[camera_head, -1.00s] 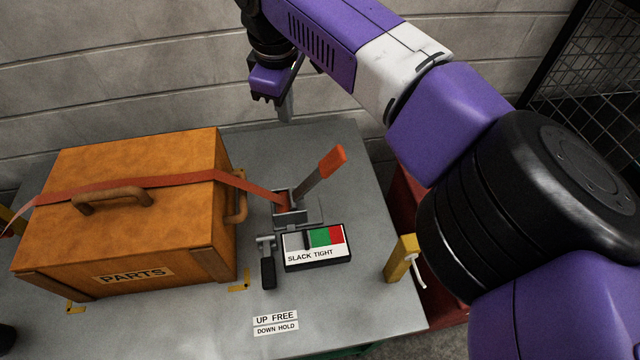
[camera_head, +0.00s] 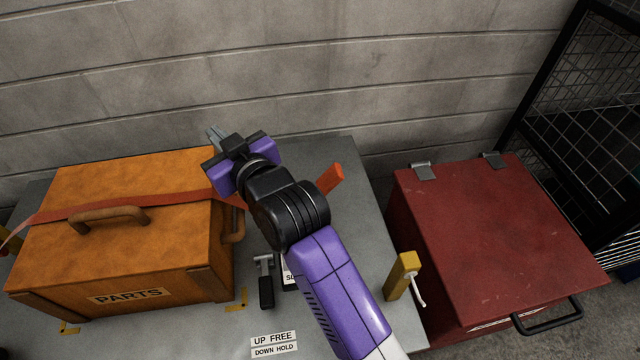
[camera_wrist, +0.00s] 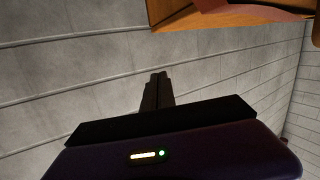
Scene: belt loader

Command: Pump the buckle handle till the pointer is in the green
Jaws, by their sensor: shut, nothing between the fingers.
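The buckle handle (camera_head: 332,178) shows only its orange grip, sticking up behind my arm. The buckle body is hidden by my arm. The gauge (camera_head: 288,274) shows just a corner of its white label, so its pointer and colour bands are hidden. The orange-red strap (camera_head: 125,207) runs across the orange parts box (camera_head: 165,262) toward the buckle. My gripper (camera_head: 216,135) is shut and empty, above the box's far right corner by the wall and apart from the handle. In the wrist view the shut fingers (camera_wrist: 157,90) point at the wall, with the box at the top.
A black lever (camera_head: 265,282) sits on the grey table near the "UP FREE / DOWN HOLD" label (camera_head: 274,343). A yellow post (camera_head: 402,275) stands at the table's right edge. A red chest (camera_head: 490,235) and a mesh cage (camera_head: 590,110) are to the right.

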